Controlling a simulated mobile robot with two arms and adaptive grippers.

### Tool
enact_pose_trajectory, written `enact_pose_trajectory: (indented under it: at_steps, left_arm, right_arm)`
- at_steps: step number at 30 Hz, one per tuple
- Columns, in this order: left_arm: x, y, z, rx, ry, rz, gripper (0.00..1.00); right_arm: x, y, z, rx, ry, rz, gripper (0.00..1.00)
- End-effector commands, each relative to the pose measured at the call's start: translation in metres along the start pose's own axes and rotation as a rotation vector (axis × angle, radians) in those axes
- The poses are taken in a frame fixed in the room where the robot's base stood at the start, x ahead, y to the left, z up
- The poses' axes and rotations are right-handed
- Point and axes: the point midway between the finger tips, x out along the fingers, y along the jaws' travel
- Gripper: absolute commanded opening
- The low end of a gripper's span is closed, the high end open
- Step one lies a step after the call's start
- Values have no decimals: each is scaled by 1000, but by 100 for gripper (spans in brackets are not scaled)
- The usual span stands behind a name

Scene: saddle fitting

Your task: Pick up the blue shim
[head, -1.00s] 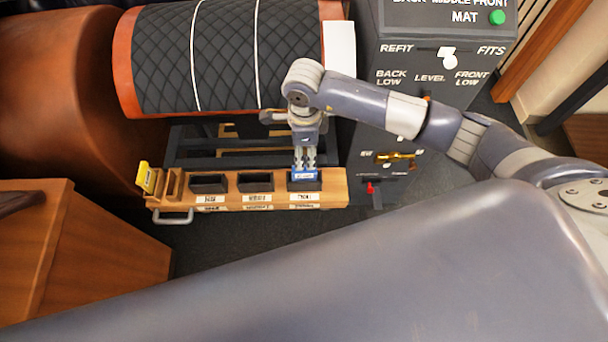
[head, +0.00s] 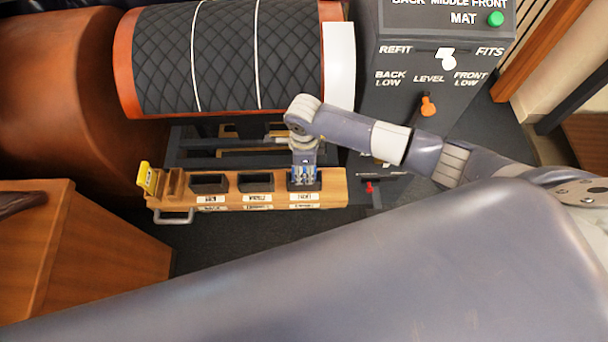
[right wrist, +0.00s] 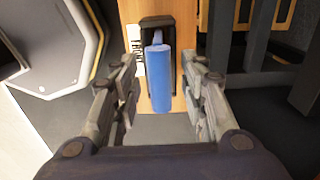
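The blue shim (right wrist: 161,78) stands upright in the right-hand slot of a wooden rack (head: 338,186). In the head view only bits of its blue show among my right gripper's fingers (head: 303,174). In the right wrist view the right gripper (right wrist: 163,95) is open, with one finger on each side of the shim. A gap shows between the shim and each finger. The shim's lower part is hidden in the slot. My left gripper is not in view.
The rack has two empty dark slots (head: 209,184) and (head: 256,182) to the left, and a yellow piece (head: 147,178) at its left end. A quilted saddle pad (head: 225,60) lies behind. A grey control panel (head: 400,55) with an orange knob (head: 428,106) stands right.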

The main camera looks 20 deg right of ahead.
Motion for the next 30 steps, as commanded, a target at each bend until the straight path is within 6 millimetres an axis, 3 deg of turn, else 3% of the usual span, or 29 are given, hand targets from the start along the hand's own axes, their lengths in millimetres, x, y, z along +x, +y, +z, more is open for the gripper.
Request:
enact_pose_trajectory:
  at_steps: [1, 4, 17, 30]
  left_arm:
    - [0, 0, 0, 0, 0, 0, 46]
    - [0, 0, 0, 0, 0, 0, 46]
    - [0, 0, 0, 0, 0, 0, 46]
    - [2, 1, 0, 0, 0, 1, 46]
  right_arm:
    - [0, 0, 0, 0, 0, 0, 24]
    - [0, 0, 0, 0, 0, 0, 1]
    - [-7, -1, 0, -1, -2, -2, 0]
    - [-86, -1, 0, -3, -2, -3, 0]
